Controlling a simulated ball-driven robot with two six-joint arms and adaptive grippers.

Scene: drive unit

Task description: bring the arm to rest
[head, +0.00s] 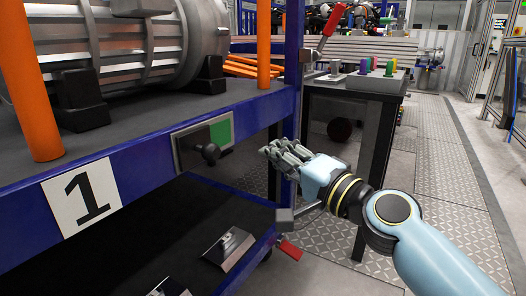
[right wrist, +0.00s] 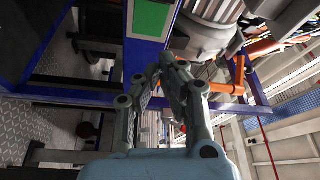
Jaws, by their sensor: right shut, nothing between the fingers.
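My right arm (head: 440,245) comes in from the lower right in the head view, light blue with dark and yellow rings at the wrist. My right gripper (head: 272,150) is shut and empty. Its fingertips point left, just right of a panel with a green field (head: 220,132) and a black knob (head: 208,152) on the blue rack. From this view I cannot tell the exact gap. In the right wrist view the gripper's fingers (right wrist: 165,75) come close together below the green panel (right wrist: 150,18). My left gripper is not in view.
The blue rack (head: 130,150) marked 1 fills the left side, with orange posts (head: 30,80) and a large grey motor (head: 140,45). A dark workbench (head: 345,120) with a red-handled lever (head: 331,22) and coloured pieces (head: 375,65) stands behind the gripper. Open floor (head: 440,140) lies to the right.

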